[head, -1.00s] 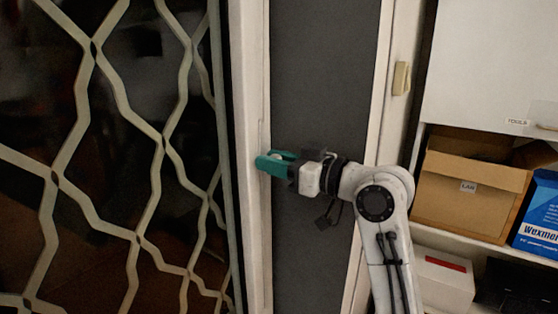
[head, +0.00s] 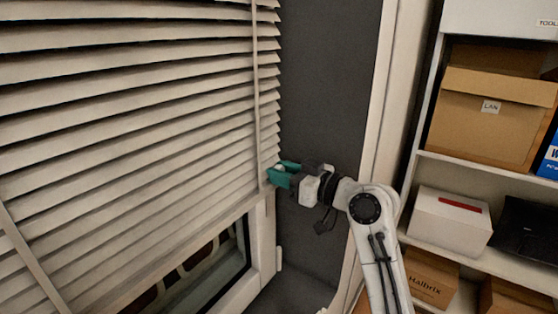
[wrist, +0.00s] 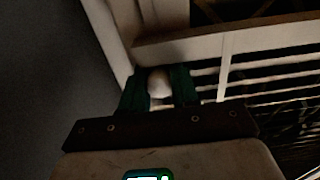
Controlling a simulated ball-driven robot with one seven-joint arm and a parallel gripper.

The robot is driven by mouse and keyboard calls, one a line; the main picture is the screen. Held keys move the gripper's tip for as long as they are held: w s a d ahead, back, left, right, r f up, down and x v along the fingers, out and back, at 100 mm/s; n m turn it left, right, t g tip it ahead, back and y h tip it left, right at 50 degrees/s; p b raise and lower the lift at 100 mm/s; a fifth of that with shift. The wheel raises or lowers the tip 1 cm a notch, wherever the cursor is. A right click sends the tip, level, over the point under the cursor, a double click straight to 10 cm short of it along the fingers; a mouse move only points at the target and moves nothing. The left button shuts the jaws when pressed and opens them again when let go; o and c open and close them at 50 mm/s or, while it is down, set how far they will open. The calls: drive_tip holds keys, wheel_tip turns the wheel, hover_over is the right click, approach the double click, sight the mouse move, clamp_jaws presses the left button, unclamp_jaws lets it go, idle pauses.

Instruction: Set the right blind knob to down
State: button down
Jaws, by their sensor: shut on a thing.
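The white slatted blind (head: 130,110) hangs over the window, its slats tilted and its lower edge above the bottom of the glass. My gripper (head: 276,175) has green fingers and is at the blind's right edge, beside the window frame. In the wrist view the green fingers (wrist: 160,86) are shut on a pale rounded knob (wrist: 160,82). The fingers cover the knob's sides, and most of it is hidden in the head view.
A dark grey wall panel (head: 325,80) lies behind my gripper. At right, shelves hold a cardboard box labelled LAN (head: 490,120), a white box with a red stripe (head: 450,220) and a Halbrix carton (head: 430,278). Part of the window pane (head: 205,272) shows below the blind.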

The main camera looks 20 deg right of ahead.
sight(267, 204)
wheel_tip(267, 204, down, 10)
drive_tip(key=b, duration=0.5)
drive_tip(key=shift+b, duration=0.3)
drive_tip(key=shift+f, duration=0.1)
drive_tip(key=c, duration=1.1)
unclamp_jaws()
drive_tip(key=shift+o, duration=1.1)
drive_tip(key=shift+r, duration=0.2)
drive_tip(key=v, duration=1.1)
drive_tip(key=shift+w, duration=0.1)
